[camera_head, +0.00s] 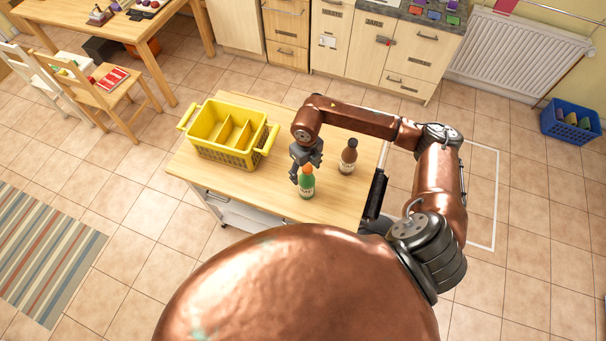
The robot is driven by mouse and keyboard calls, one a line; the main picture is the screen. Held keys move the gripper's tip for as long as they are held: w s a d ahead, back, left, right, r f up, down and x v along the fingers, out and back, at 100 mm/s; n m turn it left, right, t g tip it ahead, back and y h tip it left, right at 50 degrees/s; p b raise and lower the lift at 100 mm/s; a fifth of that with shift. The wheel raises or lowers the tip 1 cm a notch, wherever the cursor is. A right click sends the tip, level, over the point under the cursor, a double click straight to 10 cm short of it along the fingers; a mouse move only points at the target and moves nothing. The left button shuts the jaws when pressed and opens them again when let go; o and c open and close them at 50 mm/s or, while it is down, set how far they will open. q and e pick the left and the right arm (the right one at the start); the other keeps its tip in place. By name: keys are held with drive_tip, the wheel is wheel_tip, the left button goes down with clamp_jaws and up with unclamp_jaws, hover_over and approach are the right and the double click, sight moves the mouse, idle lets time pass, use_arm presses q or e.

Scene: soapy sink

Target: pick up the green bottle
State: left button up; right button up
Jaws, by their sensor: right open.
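The green bottle (306,187) stands upright on the wooden top of a small cart (258,193). It has an orange cap and a pale label. My right gripper (301,172) is open and points down right at the bottle's upper part, with its fingers close around or beside the cap. I cannot tell whether the fingers touch it. My left gripper is not in view.
A brown bottle (348,157) stands close by, to the right of and behind the green one. A yellow crate (236,155) with dividers sits on the cart's left side. The cart's front edge is clear.

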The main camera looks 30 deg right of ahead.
drive_tip(key=f, duration=0.1)
drive_tip(key=f+p, duration=0.1)
drive_tip(key=f, duration=0.1)
drive_tip(key=f+p, duration=0.1)
drive_tip(key=shift+s+d+f, duration=0.1)
drive_tip(key=shift+s+f, duration=0.15)
drive_tip(key=shift+w+f+p, duration=0.2)
drive_tip(key=shift+f+p, duration=0.25)
drive_tip(key=shift+f, duration=0.75)
drive_tip(key=shift+s+f, duration=0.1)
drive_tip(key=shift+f, duration=0.15)
drive_tip(key=c, duration=1)
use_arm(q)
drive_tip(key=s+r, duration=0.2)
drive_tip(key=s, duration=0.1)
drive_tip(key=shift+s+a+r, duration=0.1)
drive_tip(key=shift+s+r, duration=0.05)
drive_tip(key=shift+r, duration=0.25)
use_arm(e)
drive_tip(key=shift+c, duration=1.2)
